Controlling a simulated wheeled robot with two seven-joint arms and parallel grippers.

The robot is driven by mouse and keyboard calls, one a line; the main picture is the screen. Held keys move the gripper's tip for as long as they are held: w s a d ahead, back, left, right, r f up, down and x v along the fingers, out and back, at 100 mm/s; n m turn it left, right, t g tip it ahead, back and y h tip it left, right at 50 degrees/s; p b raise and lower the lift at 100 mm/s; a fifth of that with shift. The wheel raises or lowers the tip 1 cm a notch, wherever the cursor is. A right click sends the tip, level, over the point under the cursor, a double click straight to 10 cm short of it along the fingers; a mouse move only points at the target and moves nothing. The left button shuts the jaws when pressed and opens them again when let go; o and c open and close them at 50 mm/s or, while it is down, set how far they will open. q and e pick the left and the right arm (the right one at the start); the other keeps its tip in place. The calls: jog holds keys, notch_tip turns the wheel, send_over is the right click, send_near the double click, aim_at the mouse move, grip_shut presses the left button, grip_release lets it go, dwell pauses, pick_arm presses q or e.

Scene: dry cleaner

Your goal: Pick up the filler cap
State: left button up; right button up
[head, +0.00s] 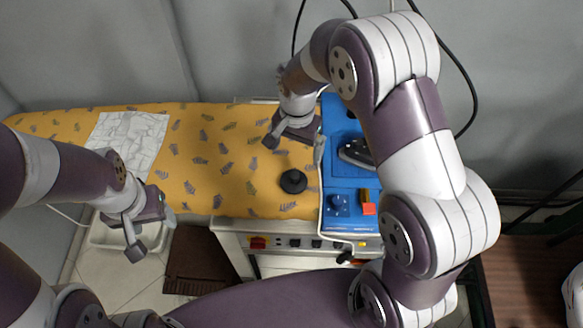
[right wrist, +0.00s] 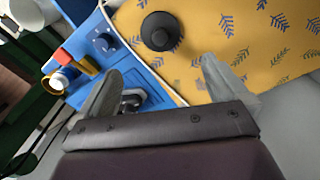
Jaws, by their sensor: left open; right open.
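The filler cap appears to be the black round piece with a raised knob (head: 293,181), lying on the yellow ironing board (head: 225,190) near its right end. It also shows in the right wrist view (right wrist: 160,31), at the top centre. My right gripper (head: 294,146) is open and empty, above the board and a little behind the cap. In the right wrist view the cap lies beyond the gap between the fingertips (right wrist: 160,68), apart from them. My left gripper (head: 153,235) is open and empty at the board's front left edge.
A blue tray (head: 350,182) right of the cap holds an iron (head: 355,152), a blue knob (head: 339,204) and a red-and-yellow item (head: 369,208). A white patterned cloth (head: 128,140) lies at the left. The board's middle is clear.

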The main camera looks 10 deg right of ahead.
aim_at(294, 175)
jog(key=s+f, duration=0.1)
jog(key=s+f+p, duration=0.1)
jog(key=f, duration=0.1)
jog(key=shift+a, duration=0.1)
jog(key=f, duration=0.1)
jog(key=w+f, duration=0.1)
jog(key=f+p, duration=0.1)
jog(key=f, duration=0.1)
jog(key=shift+w+f, duration=0.1)
jog(key=shift+w, duration=0.2)
jog(key=f, duration=0.1)
jog(key=f+p, duration=0.1)
jog(key=f, duration=0.2)
jog(key=shift+s+a+f, duration=0.1)
jog(key=shift+s+a, duration=0.1)
jog(key=shift+a, duration=0.05)
pick_arm(q)
jog(key=r, duration=0.3)
jog(key=shift+s+r, duration=0.35)
jog(key=shift+s, duration=0.05)
pick_arm(e)
jog(key=shift+w+f, duration=0.1)
jog(key=shift+w, duration=0.05)
jog(key=shift+c, duration=0.3)
jog(key=c, duration=0.9)
pick_arm(q)
jog(key=shift+s, duration=0.1)
pick_arm(e)
jog(key=shift+c, duration=0.2)
